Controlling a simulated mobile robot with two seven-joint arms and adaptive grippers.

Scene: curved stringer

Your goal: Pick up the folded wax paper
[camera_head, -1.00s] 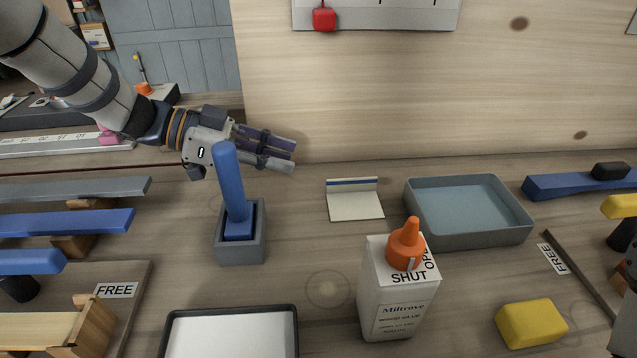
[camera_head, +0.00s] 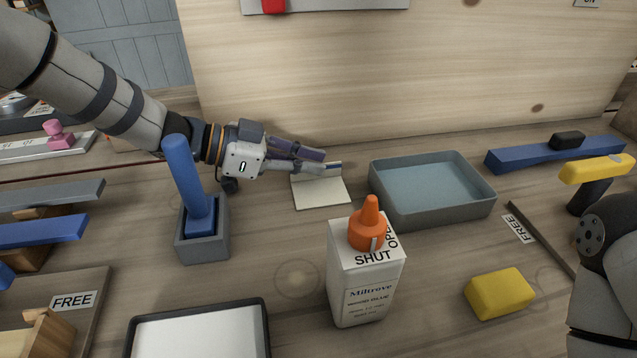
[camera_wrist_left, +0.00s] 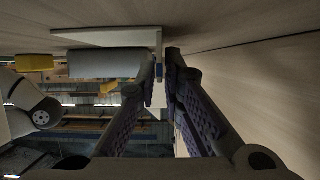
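The folded wax paper (camera_head: 321,195) is a cream sheet lying on the bench behind the glue bottle, with an upright flap along its back edge. My left gripper (camera_head: 322,163) reaches in from the left, with one finger in front of the flap and the other behind it. The fingers partly hide the flap in the head view. My right gripper is out of view.
A grey tray (camera_head: 380,188) stands just right of the paper. A glue bottle (camera_head: 365,290) stands in front. A blue-handled tool (camera_head: 188,185) stands in a grey holder (camera_head: 202,246) below my left forearm. A wooden wall (camera_head: 400,80) rises close behind.

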